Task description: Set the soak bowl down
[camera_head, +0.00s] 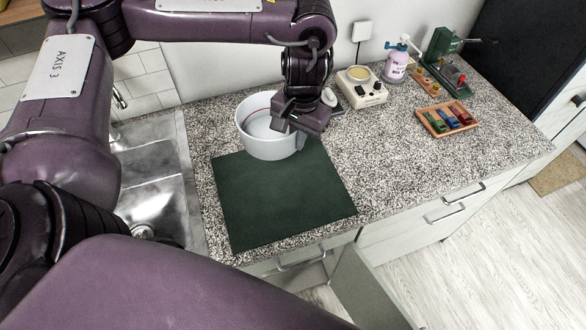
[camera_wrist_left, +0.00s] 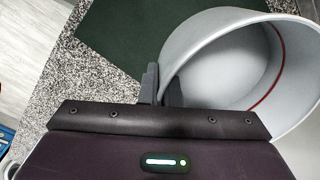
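The soak bowl (camera_head: 262,146) is a round white bowl with a thin red line inside; it stands upright over the counter at the back edge of the dark green mat (camera_head: 280,203). My left gripper (camera_head: 290,124) reaches its right rim from above. In the left wrist view the two fingers (camera_wrist_left: 162,86) straddle the wall of the bowl (camera_wrist_left: 222,62), closed on it. Whether the base touches the counter or hangs just above it I cannot tell. My right gripper is not in view.
A steel sink (camera_head: 155,190) lies left of the mat. To the right stand a white device with a yellow dish (camera_head: 362,88), a lilac bottle (camera_head: 396,68), a green tool (camera_head: 443,62) and an orange tray (camera_head: 449,119). The mat is bare.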

